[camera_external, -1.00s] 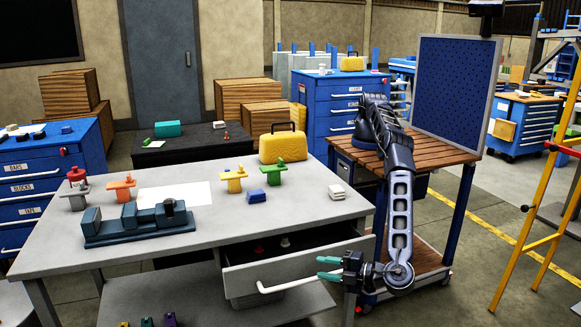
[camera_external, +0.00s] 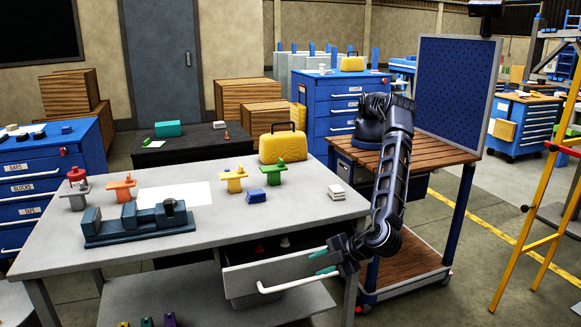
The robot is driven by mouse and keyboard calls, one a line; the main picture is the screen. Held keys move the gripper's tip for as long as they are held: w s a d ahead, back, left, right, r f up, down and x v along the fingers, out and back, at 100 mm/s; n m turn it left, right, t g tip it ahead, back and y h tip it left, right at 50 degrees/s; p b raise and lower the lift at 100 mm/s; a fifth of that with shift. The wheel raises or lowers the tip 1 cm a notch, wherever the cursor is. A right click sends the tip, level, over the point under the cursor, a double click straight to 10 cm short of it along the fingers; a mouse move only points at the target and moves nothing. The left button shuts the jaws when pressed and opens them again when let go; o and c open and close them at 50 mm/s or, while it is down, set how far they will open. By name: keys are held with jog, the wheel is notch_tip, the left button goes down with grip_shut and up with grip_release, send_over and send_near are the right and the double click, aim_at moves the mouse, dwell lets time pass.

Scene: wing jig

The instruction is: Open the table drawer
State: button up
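The table drawer (camera_external: 287,272) is under the right part of the grey table (camera_external: 60,239). It stands pulled out, with its inside showing and a few small items in it. Its white bar handle (camera_external: 290,285) runs along the front. My gripper (camera_external: 326,262) is at the right end of the drawer front, with its two teal fingers spread apart, one above the other. The fingers point left toward the drawer front and handle. I cannot tell whether the lower finger touches the handle. Nothing shows between the fingers.
A vise (camera_external: 140,223), a yellow case (camera_external: 283,144) and small coloured parts stand on the tabletop. A wooden-topped cart (camera_external: 437,149) with a blue pegboard (camera_external: 455,85) stands at the right. A yellow ladder (camera_external: 545,190) is at the far right. Open floor shows in front of the cart.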

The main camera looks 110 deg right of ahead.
aim_at(309, 279)
notch_tip(309, 279, up, 4)
jog(key=s+m+g+y, duration=0.3)
jog(key=m+y, duration=0.2)
jog(key=x, duration=1.1)
jog(key=shift+w+d, duration=0.15)
jog(key=shift+d, duration=0.2)
jog(key=shift+r, duration=0.1)
grip_shut()
